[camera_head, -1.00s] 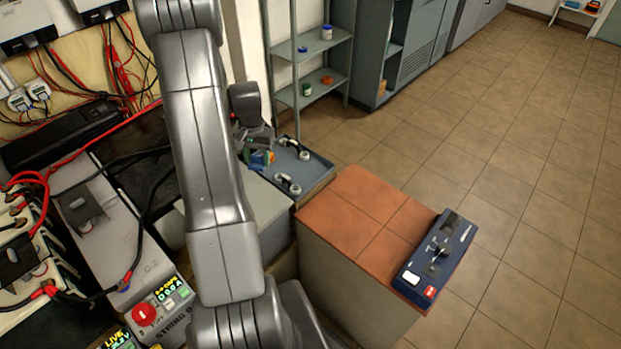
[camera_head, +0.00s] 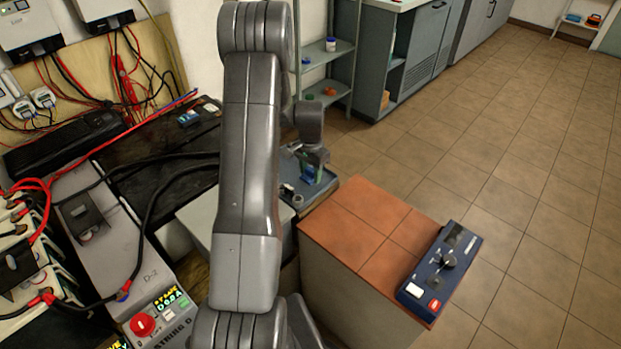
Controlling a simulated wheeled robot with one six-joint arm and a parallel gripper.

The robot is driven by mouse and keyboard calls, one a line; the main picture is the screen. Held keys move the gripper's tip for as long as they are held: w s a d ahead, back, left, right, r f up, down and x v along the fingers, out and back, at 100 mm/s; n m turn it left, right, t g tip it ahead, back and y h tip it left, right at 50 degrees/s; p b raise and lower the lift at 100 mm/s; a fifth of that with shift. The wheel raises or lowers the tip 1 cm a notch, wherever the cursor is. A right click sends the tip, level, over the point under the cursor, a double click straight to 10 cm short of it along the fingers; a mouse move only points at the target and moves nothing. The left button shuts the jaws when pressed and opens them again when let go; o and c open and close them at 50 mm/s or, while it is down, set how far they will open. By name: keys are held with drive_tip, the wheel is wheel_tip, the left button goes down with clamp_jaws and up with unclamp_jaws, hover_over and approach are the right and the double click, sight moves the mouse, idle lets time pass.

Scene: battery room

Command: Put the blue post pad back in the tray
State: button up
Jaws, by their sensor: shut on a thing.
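My gripper (camera_head: 313,166) is over the grey-blue tray (camera_head: 327,193), pointing down and shut on a small blue thing (camera_head: 307,175), which looks like the blue post pad. The pad is partly hidden by the gripper. I cannot tell whether it touches the tray floor or hangs just above it. A pale ring-like piece with a dark part (camera_head: 296,199) shows at the tray's near left. My arm hides the left part of the tray.
The orange-tiled block top (camera_head: 365,222) is right of the tray, with a dark blue device (camera_head: 442,262) on its right edge. A shelf rack (camera_head: 326,75) stands behind the tray. Black and red cables and battery gear fill the left. The floor at right is clear.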

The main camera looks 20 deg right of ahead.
sight(311, 178)
drive_tip(key=shift+f, duration=1.55)
drive_tip(key=shift+f, duration=0.1)
drive_tip(key=shift+f, duration=0.15)
drive_tip(key=o, duration=0.7)
wheel_tip(311, 178, up, 12)
drive_tip(key=shift+r, duration=0.25)
